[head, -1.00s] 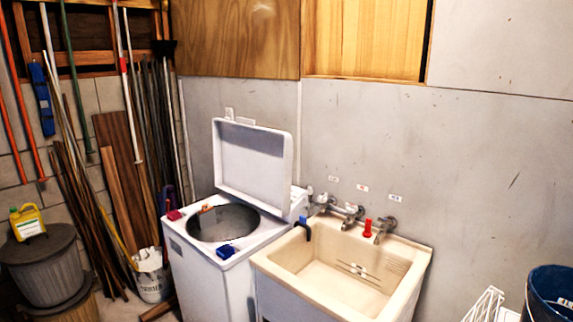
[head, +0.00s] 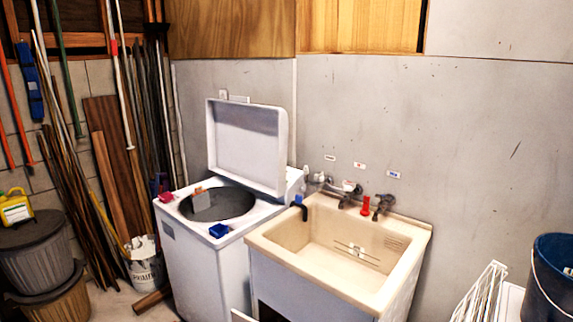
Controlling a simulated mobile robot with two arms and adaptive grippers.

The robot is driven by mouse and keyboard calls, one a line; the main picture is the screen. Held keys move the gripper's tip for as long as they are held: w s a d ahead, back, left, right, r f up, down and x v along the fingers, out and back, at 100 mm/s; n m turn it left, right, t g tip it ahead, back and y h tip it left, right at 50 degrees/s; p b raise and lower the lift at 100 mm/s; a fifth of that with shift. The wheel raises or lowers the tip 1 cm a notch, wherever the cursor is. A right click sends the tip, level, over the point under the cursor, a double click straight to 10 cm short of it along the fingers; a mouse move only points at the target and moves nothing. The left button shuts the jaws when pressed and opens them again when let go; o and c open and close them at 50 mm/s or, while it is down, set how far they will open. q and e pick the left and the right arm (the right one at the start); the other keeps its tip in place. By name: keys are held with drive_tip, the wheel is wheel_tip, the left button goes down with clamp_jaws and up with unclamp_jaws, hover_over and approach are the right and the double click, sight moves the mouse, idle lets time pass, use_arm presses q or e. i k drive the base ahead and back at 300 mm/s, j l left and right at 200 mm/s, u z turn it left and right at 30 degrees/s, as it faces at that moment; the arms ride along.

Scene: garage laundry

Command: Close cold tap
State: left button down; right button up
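Several metal taps stand in a row on the wall behind the cream sink (head: 425,240). The left tap (head: 319,178) is nearest the washer. The middle tap (head: 349,190) has a small label with red marking (head: 359,166) above it. The right tap (head: 383,204) has a label with blue marking (head: 393,174) above it, which looks like the cold one. Handle positions are too small to read, and I cannot tell whether water runs. Neither of my grippers is in view.
A white top-loading washer (head: 200,262) with its lid (head: 247,145) raised stands left of the sink. A red bottle (head: 365,206) sits on the sink's back ledge between taps. A blue bucket (head: 555,285) and a white rack (head: 483,295) stand at the right.

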sight(383, 197)
drive_tip(key=i+j+z, duration=0.2)
drive_tip(key=i+j, duration=0.6)
drive_tip(key=j, duration=0.1)
